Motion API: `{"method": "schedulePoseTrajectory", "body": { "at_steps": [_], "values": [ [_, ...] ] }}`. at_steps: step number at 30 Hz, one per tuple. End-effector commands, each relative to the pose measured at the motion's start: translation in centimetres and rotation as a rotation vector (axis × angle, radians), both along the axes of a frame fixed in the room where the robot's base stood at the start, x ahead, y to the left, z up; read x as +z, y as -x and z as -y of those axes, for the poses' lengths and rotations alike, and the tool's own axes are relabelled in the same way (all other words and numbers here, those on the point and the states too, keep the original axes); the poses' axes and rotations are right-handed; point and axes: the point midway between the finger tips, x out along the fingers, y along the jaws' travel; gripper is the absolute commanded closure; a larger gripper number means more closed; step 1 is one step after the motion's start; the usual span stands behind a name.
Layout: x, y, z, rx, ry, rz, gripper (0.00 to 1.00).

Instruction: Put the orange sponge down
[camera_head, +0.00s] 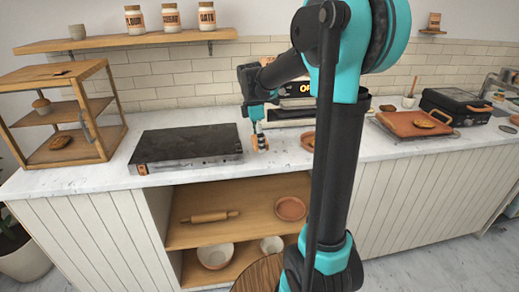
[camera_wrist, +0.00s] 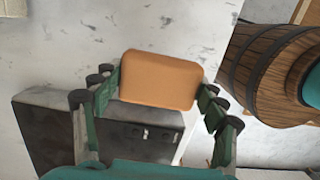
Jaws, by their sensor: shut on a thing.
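The orange sponge (camera_wrist: 160,80) is a rounded block between the two fingers of my gripper (camera_wrist: 158,90) in the wrist view. The fingers press on its left and right sides, so the gripper is shut on it. In the head view my gripper (camera_head: 259,141) points down over the white counter (camera_head: 225,172), just right of the black griddle (camera_head: 185,146). Only a small orange part shows between the fingers there. I cannot tell whether the sponge touches the counter.
A plate (camera_head: 307,141) is right of the gripper, partly hidden by my arm. A machine with an orange display (camera_head: 304,89) stands behind. A wooden barrel (camera_wrist: 268,70) is on the floor beyond the counter edge. Bare counter lies in front of the gripper.

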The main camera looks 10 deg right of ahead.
Motion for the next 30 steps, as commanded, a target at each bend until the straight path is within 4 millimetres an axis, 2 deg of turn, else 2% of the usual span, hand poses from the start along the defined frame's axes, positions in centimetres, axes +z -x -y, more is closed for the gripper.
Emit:
{"method": "schedulePoseTrajectory", "body": {
  "at_steps": [8, 20, 21, 25, 30],
  "values": [
    [-3.3, 0.0, 0.0, 0.000, 0.000, 0.000, 0.55],
    [-3.8, 0.0, 0.0, 0.000, 0.000, 0.000, 0.55],
    [-3.8, 0.0, 0.0, 0.000, 0.000, 0.000, 0.24],
    [-3.8, 0.0, 0.0, 0.000, 0.000, 0.000, 0.08],
    [-3.8, 0.0, 0.0, 0.000, 0.000, 0.000, 0.07]
  ]
}}
